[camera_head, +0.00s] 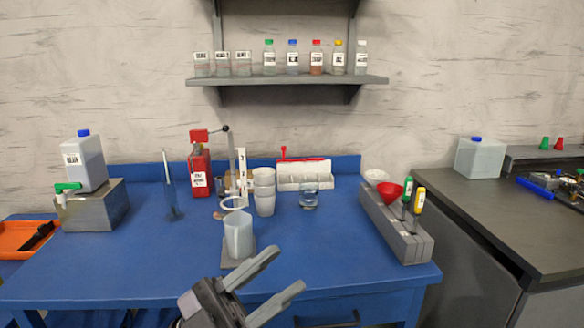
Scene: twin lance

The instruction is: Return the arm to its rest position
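My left gripper (290,269) comes in at the bottom of the head view, in front of the front edge of the blue table (120,255). Its two grey fingers are spread apart, pointing up and to the right, with nothing between them. A translucent beaker (239,236) stands just beyond the gripper, on a grey base under a ring stand, apart from the fingers. My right gripper is not in view.
A grey block with green and yellow tools (399,228) stands at the right. Stacked white cups (264,195) and a red bottle (200,175) stand behind the beaker. A container on a metal box (92,208) is at left. The table's front right is clear.

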